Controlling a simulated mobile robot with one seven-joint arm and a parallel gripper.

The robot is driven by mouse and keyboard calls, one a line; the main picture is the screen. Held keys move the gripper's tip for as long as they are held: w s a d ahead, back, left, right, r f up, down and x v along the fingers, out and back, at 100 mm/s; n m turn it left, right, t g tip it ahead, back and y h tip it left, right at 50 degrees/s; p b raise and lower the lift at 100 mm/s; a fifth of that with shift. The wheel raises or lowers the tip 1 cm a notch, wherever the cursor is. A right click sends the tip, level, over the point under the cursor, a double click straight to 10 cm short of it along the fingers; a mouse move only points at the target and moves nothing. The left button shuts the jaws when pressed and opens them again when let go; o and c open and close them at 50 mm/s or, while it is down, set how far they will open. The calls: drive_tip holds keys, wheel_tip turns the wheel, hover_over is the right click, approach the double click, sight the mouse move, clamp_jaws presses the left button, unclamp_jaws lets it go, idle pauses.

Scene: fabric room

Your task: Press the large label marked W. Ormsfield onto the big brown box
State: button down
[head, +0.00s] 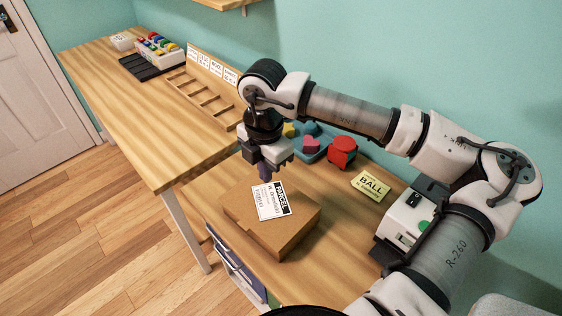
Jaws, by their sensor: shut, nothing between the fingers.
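The big brown box (285,229) lies flat and closed on the near table. A large white label (269,204) with a black "PARCEL" strip lies on the left part of its top, slightly askew. The name on it is small, but looks like Ormsfield. The label looks flat; I cannot tell how firmly it sticks. My gripper (265,175) points down just above the label's far edge, fingers shut and empty. I cannot tell whether the fingertips touch the label or box.
A yellow "BALL" label (371,185) lies right of the box, near a white machine (405,219) with a green button. A blue tray (312,142) with coloured shapes and a red object (342,152) stand behind. A wooden rack (203,95) is on the long table (125,94), mostly clear in front.

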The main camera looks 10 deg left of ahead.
sight(271, 200)
drive_tip(key=shift+w+d+f+b, duration=0.15)
drive_tip(key=shift+f+b, duration=0.35)
drive_tip(key=shift+f, duration=1.15)
drive_tip(key=shift+w+d+f+b, duration=0.1)
drive_tip(key=shift+d+f+b, duration=0.3)
drive_tip(key=shift+f, duration=1.2)
drive_tip(key=shift+a+f+b, duration=0.15)
drive_tip(key=shift+f+b, duration=0.7)
drive_tip(key=shift+b, duration=0.25)
drive_tip(key=shift+b, duration=0.5)
drive_tip(key=shift+s, duration=0.1)
drive_tip(key=shift+r+p, duration=1.25)
drive_tip(key=shift+r, duration=2.25)
